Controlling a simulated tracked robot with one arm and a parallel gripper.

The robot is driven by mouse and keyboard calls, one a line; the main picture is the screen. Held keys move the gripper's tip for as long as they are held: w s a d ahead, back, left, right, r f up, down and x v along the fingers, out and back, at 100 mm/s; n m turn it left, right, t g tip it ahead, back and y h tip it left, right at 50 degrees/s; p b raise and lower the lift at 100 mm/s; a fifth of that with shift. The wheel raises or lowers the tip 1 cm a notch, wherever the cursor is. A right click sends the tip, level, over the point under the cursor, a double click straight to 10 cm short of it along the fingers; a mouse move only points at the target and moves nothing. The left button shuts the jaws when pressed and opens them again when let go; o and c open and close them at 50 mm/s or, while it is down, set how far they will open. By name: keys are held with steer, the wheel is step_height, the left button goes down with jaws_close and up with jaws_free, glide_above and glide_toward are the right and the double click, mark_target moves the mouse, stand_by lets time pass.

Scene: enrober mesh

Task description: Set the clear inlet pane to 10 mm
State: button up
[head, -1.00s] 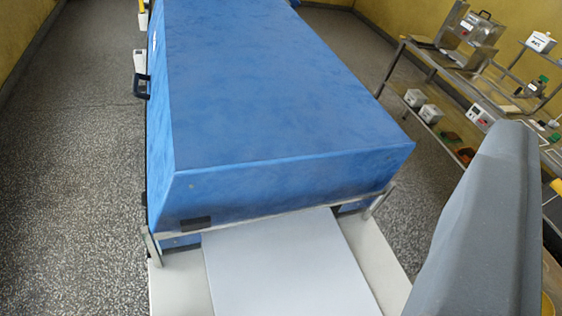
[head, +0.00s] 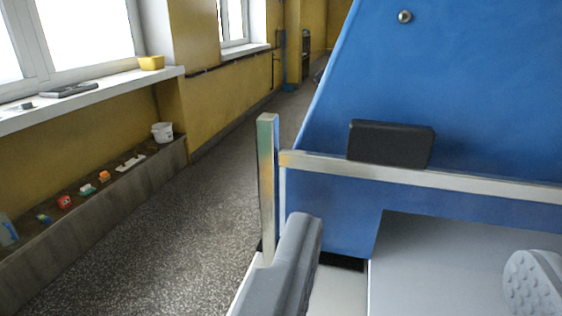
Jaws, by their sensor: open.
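The blue machine hood (head: 470,90) fills the right half of the head view. A pale metal rail (head: 480,185) runs across its inlet end, from an upright metal post (head: 267,190) to the right edge. I cannot make out a clear pane or a scale. My gripper (head: 412,245) is open and empty in front of the inlet. Its left grey finger is just right of the post, and its ridged right pad is at the lower right edge.
A flat grey belt or plate (head: 430,255) lies below the rail, on a white frame. A round metal knob (head: 405,17) is on the hood. Speckled floor (head: 180,240) is clear to the left, before a ledge (head: 100,220) with small items and a windowsill.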

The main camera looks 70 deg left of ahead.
mark_target(384, 184)
steer(key=x, duration=1.3)
steer(key=shift+w+a+b, duration=0.2)
steer(key=shift+b, duration=0.1)
steer(key=c, duration=1.1)
steer(key=shift+f, duration=1.55)
steer(key=o, duration=1.1)
